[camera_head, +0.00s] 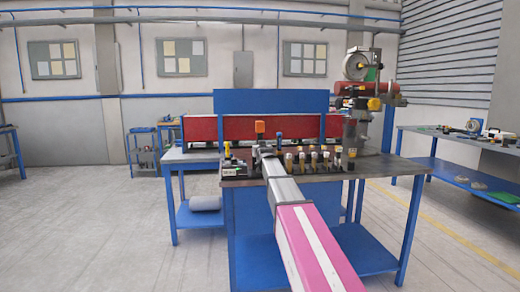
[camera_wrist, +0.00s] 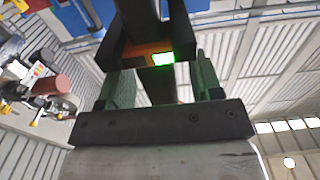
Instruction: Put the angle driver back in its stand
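The angle driver shows in the wrist view as a dark body with an orange band (camera_wrist: 138,52) and a lit green display, between the fingers of my gripper (camera_wrist: 155,60). The fingers close on it from both sides. In the head view an orange block (camera_head: 260,128), apparently part of the driver, rises above my gripper (camera_head: 263,150) over the left part of the workbench. My arm hides the lower part of the driver. I cannot make out clearly which item on the bench is its stand.
The workbench (camera_head: 380,166) carries a row of yellow-and-black items (camera_head: 313,162) right of my gripper and a small dark device (camera_head: 232,168) to its left. A blue panel (camera_head: 270,102) and red beam (camera_head: 215,129) stand behind. A machine (camera_head: 362,90) rises at the right.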

